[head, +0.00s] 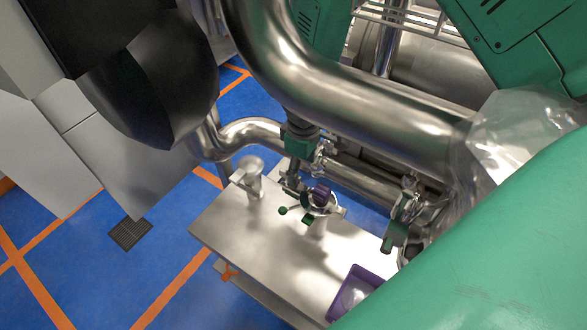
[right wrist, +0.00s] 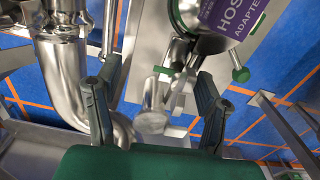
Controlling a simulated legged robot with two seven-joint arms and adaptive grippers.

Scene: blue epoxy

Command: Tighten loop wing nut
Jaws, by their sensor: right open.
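A hose adapter (head: 321,194) with a purple label sits in a metal clamp above a steel bench. In the right wrist view the adapter (right wrist: 228,18) is at the top right. Silver wings (right wrist: 184,92), apparently the wing nut, show below it; I cannot clearly make out the nut in the head view. Two green knobs (head: 282,210) stick out beside the adapter. My right gripper (head: 299,183) is beside the adapter, below a thick pipe. In the right wrist view its fingers (right wrist: 152,108) are spread with nothing gripped between them. My left gripper is not in view.
The steel bench (head: 240,230) carries a short metal post (head: 254,178) and a purple bin (head: 352,290). Shiny pipes (head: 340,95) run over and behind the work spot. A valve with a green part (head: 394,236) stands to the right. Blue floor lies left.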

